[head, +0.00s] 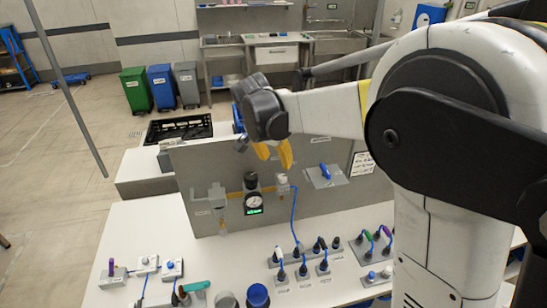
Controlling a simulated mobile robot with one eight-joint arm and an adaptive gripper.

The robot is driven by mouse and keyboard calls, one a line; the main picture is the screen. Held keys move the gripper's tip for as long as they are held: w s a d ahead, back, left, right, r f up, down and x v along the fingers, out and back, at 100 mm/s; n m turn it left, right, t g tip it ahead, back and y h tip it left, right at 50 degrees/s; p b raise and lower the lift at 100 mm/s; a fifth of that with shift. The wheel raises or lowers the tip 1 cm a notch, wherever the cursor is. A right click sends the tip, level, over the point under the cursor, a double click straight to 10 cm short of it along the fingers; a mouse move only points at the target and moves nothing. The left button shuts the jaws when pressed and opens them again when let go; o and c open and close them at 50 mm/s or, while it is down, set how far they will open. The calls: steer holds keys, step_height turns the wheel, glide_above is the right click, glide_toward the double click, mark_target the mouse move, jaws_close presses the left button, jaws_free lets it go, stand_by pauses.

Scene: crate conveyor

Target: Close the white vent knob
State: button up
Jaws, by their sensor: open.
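A small white knob (282,179), which looks like the vent knob, sits at the right end of a yellow-trimmed air unit on the grey upright panel (215,158). Its exact turn position is too small to tell. The unit also has a black knob (251,180) and a round pressure gauge (253,203) with a green display. A blue hose (294,215) runs down from near the white knob. My gripper (275,156), with yellow fingers, is open and empty. In the picture it shows just above the white knob, apart from it.
A blue-handled switch (326,173) is on the panel to the right. Black sockets with cables (302,268) and small button boxes (147,264) stand on the white bench (125,222). A black crate (179,128) lies behind the panel. Coloured bins (162,86) stand farther back.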

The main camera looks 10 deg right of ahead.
mark_target(282, 176)
steer(key=b+x, duration=0.1)
steer(key=x, duration=0.9)
steer(key=shift+s+d+f, duration=0.1)
jaws_close()
